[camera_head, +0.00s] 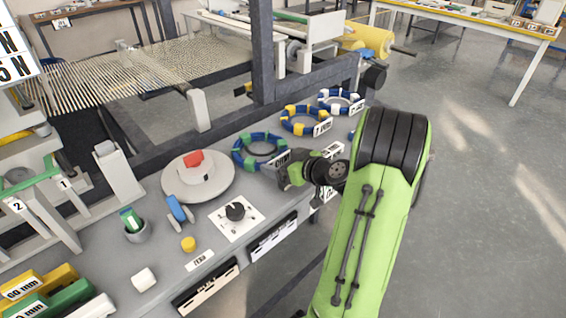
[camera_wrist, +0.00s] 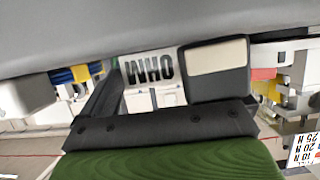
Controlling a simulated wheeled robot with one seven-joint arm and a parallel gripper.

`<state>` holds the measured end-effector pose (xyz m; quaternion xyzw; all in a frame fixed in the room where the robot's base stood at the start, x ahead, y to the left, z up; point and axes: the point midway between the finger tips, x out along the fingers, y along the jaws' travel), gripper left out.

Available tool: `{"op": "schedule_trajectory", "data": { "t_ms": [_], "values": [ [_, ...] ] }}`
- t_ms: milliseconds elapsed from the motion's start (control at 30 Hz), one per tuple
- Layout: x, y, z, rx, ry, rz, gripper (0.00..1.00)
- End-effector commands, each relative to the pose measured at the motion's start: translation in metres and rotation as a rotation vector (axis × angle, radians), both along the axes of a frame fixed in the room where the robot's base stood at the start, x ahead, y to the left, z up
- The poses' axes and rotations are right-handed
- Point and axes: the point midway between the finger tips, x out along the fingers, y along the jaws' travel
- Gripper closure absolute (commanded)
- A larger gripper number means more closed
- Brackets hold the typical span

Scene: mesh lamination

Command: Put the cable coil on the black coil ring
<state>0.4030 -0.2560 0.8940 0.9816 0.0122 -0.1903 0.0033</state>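Three blue ring-shaped coils lie in a row on the grey bench in the head view. One has green clips (camera_head: 238,155), one yellow clips (camera_head: 304,133) and one white clips (camera_head: 341,110). Which is the task's cable coil I cannot tell. I cannot surely pick out the black coil ring; part of the bench is hidden behind my arm. My gripper (camera_head: 283,168) is just right of the green-clipped coil, beside its label; its fingers are hard to make out. The wrist view shows a close grey surface and dark and green parts; no held coil is clear.
A round pale turntable (camera_head: 225,187) with a red piece, a white square with a black knob (camera_head: 235,211), a blue-handled tool (camera_head: 178,209) and a cup (camera_head: 135,230) stand left of my gripper. A loom frame (camera_head: 262,60) rises behind. Open floor lies right.

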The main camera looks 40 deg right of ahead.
Motion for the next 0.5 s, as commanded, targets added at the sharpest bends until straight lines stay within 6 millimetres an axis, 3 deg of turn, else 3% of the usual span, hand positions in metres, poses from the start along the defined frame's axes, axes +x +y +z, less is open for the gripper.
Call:
{"op": "schedule_trajectory", "data": {
  "t_ms": [267, 433, 500],
  "values": [
    [-0.002, 0.001, -0.004, 0.003, 0.016, 0.002, 0.00],
    [-0.002, 0.001, 0.014, 0.004, 0.016, 0.001, 0.00],
    [-0.024, -0.002, 0.018, 0.003, 0.014, -0.007, 0.00]
  ]
}}
